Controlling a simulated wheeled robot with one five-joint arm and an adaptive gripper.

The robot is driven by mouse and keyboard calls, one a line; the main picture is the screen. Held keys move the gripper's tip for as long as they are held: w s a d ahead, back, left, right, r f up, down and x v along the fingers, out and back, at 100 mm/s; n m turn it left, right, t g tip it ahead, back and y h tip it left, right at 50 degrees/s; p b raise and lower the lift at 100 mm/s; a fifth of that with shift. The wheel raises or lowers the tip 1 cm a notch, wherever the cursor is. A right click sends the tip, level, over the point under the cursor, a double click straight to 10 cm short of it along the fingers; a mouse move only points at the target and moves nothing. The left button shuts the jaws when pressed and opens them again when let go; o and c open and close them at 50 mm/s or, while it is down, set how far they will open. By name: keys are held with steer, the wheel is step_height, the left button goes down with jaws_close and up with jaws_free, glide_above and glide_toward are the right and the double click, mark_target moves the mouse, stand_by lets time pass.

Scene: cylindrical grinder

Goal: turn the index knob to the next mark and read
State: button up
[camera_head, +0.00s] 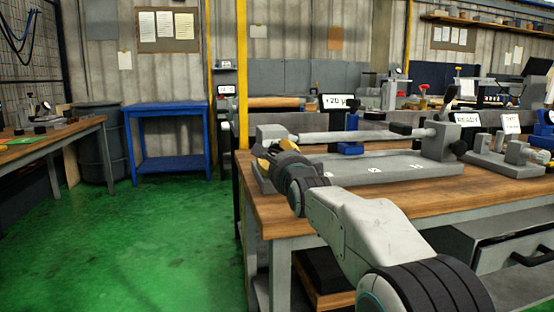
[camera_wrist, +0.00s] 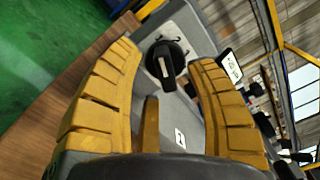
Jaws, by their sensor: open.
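The index knob (camera_wrist: 166,68) is black with a pale pointer bar, on the grey end face of the fixture in the wrist view. It stands between and just beyond the tips of my gripper's (camera_wrist: 164,60) two yellow fingers, which are open, with no contact that I can see. A white label marked 1 (camera_wrist: 180,138) shows below the knob. In the head view my gripper (camera_head: 268,152) is at the left end of the grey fixture (camera_head: 390,167) and hides the knob. A sign reading about +20 µ (camera_head: 337,101) stands behind the fixture.
The fixture carries a long horizontal shaft (camera_head: 365,135) on the wooden bench (camera_head: 290,212). A READY sign (camera_head: 468,119) and small gauges stand at the right. A blue table (camera_head: 168,137) is at the back left. The green floor (camera_head: 150,235) left of the bench is clear.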

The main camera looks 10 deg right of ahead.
steer(key=shift+w, duration=0.8)
steer(key=shift+o, duration=0.3)
jaws_close()
